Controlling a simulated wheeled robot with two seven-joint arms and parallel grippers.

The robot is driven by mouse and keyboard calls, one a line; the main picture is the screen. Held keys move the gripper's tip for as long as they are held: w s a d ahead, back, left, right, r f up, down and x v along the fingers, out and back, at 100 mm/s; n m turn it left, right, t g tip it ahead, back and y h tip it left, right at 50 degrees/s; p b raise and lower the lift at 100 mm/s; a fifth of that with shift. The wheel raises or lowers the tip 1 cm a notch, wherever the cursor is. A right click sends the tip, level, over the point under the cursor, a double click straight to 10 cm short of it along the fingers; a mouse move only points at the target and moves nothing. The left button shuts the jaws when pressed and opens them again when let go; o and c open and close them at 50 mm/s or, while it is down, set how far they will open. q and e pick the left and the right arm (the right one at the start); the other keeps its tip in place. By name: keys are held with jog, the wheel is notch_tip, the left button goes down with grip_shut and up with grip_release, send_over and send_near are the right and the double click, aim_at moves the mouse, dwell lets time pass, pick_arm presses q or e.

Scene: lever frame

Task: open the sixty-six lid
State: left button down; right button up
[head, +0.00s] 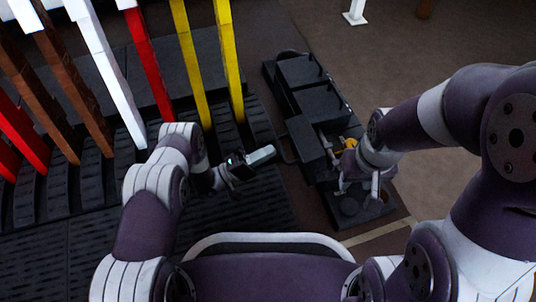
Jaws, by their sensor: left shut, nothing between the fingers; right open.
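A long black unit with several box-like sections and lids stands on the floor right of the levers. Its far box (300,70), a middle box (320,102) and a nearer raised panel (305,138) show. I cannot read any number, so I cannot tell which lid is sixty-six. My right gripper (358,186) is open above the near end of the unit, apart from the far boxes. A small yellow part (348,143) shows just beyond it, partly hidden. My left gripper (262,156) is shut and empty, left of the unit, over the black lever base.
Tall levers rise at the left: yellow (188,60), red (148,62), white (108,70), brown (75,90), and more red ones at the far left. Their black ribbed base (60,235) fills the left floor. Brown floor (410,60) is open at the upper right.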

aim_at(291, 136)
pick_arm(q)
jog(key=shift+w+d+r, duration=0.1)
jog(key=shift+d+r, duration=0.1)
jog(key=shift+d, duration=0.2)
jog(key=d+r+y+p, duration=0.1)
jog(key=p, duration=0.2)
jog(key=d+r+g+y+p, duration=0.1)
jog(key=r+p, duration=0.1)
jog(key=p, duration=0.1)
jog(key=w+d+r+y+p, duration=0.1)
jog(key=r+y+p, duration=0.1)
jog(key=p, duration=0.2)
jog(key=shift+w+d, duration=0.15)
jog(key=shift+d, duration=0.3)
